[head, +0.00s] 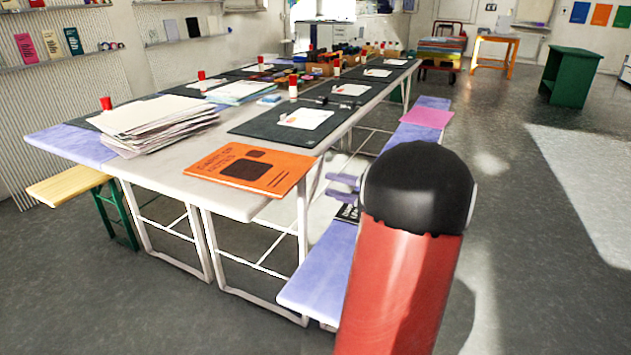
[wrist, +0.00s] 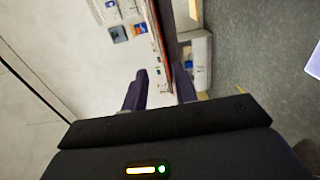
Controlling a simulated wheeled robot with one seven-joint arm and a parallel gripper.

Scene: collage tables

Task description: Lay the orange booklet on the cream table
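The orange booklet (head: 250,169), with dark shapes on its cover, lies flat on the near right end of the long pale table (head: 160,172). That top looks off-white; I cannot tell whether it is the cream table. My gripper (head: 343,185) is to the right of the booklet, apart from it, its lavender fingers pointing left and partly hidden by my red arm. In the wrist view my gripper (wrist: 160,88) has its fingers apart, one on each side of a thin dark, reddish-edged strip farther off. Nothing is clearly held.
A paper stack (head: 155,122) stands behind the booklet, with a dark mat (head: 262,124) to its right. A lavender section (head: 75,143) forms the table's left end. A lavender bench (head: 320,275) runs along the right side. Open floor (head: 540,260) lies at right.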

